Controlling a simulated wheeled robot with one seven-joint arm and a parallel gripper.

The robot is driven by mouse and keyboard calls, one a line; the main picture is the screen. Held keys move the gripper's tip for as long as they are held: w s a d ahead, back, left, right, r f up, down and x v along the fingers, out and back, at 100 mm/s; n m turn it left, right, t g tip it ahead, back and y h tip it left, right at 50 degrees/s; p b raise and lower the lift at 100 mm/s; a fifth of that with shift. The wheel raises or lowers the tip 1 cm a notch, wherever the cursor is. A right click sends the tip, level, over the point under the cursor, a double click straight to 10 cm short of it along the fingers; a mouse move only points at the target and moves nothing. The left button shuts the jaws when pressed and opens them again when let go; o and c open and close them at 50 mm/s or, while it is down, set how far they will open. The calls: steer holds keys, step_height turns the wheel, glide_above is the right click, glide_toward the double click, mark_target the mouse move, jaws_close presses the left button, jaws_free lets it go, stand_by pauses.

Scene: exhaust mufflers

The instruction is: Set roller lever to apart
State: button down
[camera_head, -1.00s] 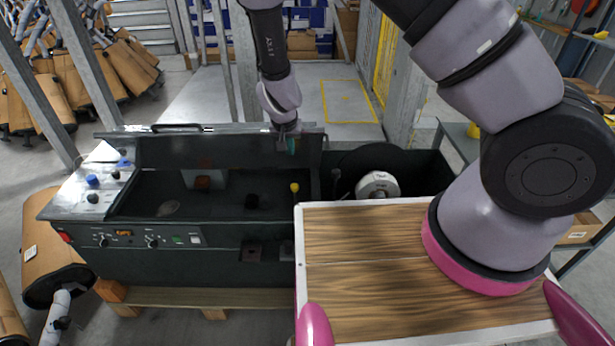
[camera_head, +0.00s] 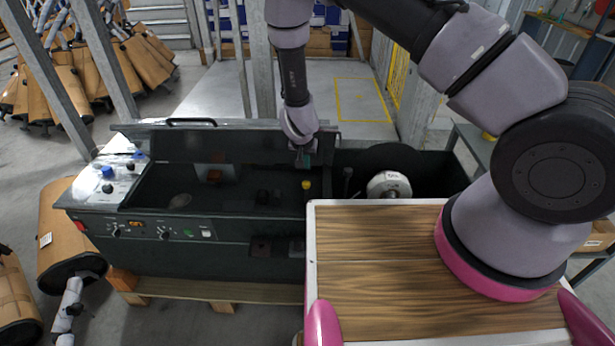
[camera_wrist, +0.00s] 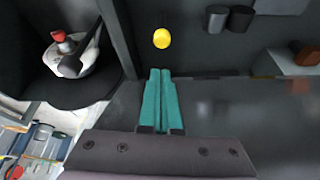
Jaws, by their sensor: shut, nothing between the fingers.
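The roller lever shows as a yellow knob (camera_head: 306,185) on a thin stalk inside the dark machine (camera_head: 180,236), near its right inner wall. In the wrist view the yellow knob (camera_wrist: 162,38) lies just beyond my fingertips, with a gap between. My gripper (camera_head: 303,160) is above the machine's opening, a little above the knob in the head view. Its teal fingers (camera_wrist: 160,75) are shut together with nothing between them. The lever's lower end is hard to make out.
Dark cylinders (camera_wrist: 228,18) stand inside the machine. The raised lid (camera_head: 225,143) is behind. A wooden top (camera_head: 400,262) fills the front right.

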glide_above(306, 194)
steer(key=w, duration=0.3)
step_height(306, 194, down, 9)
steer(key=shift+s+d, duration=0.2)
steer(key=shift+d, duration=0.1)
